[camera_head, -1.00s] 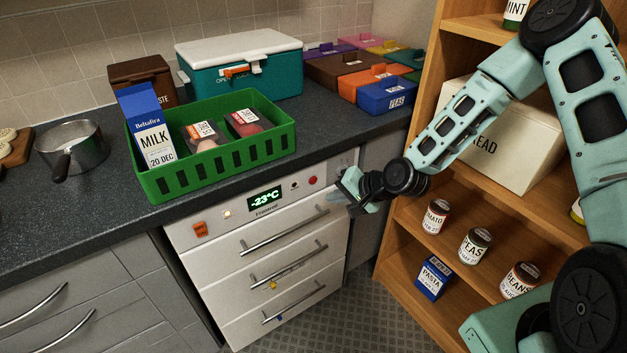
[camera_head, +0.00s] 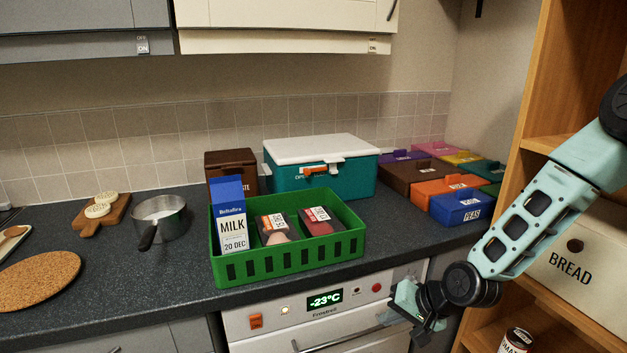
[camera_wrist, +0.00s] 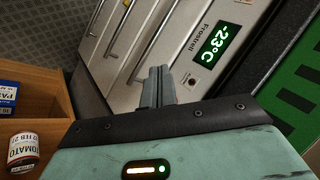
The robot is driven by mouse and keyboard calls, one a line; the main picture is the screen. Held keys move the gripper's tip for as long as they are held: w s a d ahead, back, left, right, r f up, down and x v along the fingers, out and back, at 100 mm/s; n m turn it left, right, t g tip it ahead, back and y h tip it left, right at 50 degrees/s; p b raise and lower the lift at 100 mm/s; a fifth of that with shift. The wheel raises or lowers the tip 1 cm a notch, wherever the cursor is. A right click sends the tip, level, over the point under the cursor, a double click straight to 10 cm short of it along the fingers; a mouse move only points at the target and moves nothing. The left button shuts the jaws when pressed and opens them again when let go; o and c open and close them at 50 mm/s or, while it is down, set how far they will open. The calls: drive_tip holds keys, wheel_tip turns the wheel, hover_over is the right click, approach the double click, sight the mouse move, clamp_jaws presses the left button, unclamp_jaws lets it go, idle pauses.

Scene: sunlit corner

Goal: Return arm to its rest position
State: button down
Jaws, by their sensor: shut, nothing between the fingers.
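My gripper (camera_head: 408,314) is in the head view at the lower right, in front of the freezer drawers and apart from them as far as I can tell. Its fingers also show in the wrist view (camera_wrist: 158,88), pressed together with nothing between them. My arm reaches down to it from the right edge, in front of the wooden shelf. The freezer (camera_head: 325,325) has a lit display reading -23°C, and its top drawer front shows below.
A green crate (camera_head: 290,262) with milk and two packs stands on the dark counter (camera_head: 110,270). A teal cool box (camera_head: 320,180) and coloured boxes stand behind. The wooden shelf (camera_head: 545,75) holds a bread bin (camera_head: 565,262) and a tomato can (camera_head: 515,341) close to my arm.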

drive_tip(key=s+a+r+n+g+h, duration=0.1)
drive_tip(key=s+r+n, duration=0.2)
drive_tip(key=s+r, duration=0.3)
drive_tip(key=s+a+r+n+g+h, duration=0.1)
drive_tip(key=s+r+n, duration=0.3)
drive_tip(key=s, duration=0.8)
drive_tip(key=s+a+r+n+g+h, duration=0.1)
drive_tip(key=s+r+n+g+h, duration=0.2)
drive_tip(key=s+r, duration=0.5)
drive_tip(key=shift+s+a+r+n, duration=0.2)
drive_tip(key=shift+s+a+n, duration=0.2)
drive_tip(key=shift+s+n, duration=0.4)
